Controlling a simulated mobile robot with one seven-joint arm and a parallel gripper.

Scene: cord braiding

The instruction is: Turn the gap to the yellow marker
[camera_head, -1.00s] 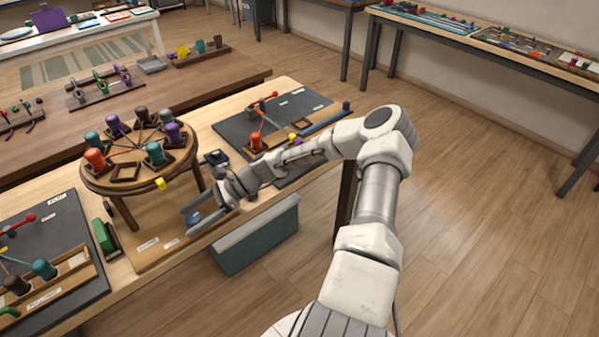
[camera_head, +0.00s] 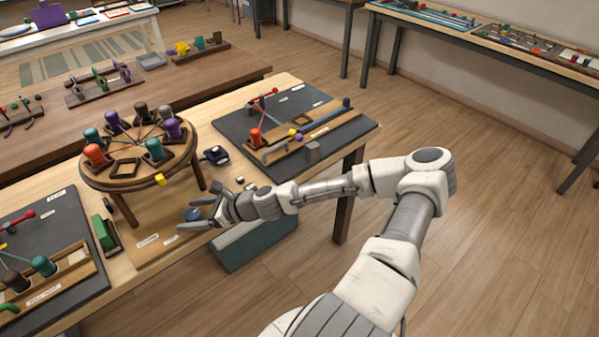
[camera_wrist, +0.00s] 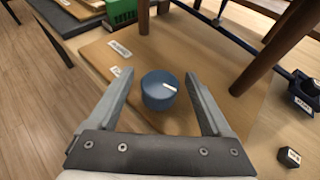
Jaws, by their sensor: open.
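The round wooden braiding disc (camera_head: 124,182) stands on legs on the table, with several coloured bobbins around its rim. An empty square socket (camera_head: 126,168) forms the gap at its front, between the orange bobbin (camera_head: 95,155) and a teal bobbin (camera_head: 154,150). The yellow marker (camera_head: 160,180) sits at the front edge, to the right of the gap. A blue round knob (camera_wrist: 158,92) with a white pointer line stands on the wooden base board; it also shows in the head view (camera_head: 193,214). My gripper (camera_wrist: 154,76) is open, with a finger on either side of the knob and space between.
The disc's legs (camera_wrist: 272,55) rise beyond the knob. A green block (camera_head: 103,232) lies left of the board. A small dark box (camera_head: 215,155) lies right of the disc. A grey bin (camera_head: 240,250) hangs at the table's front edge.

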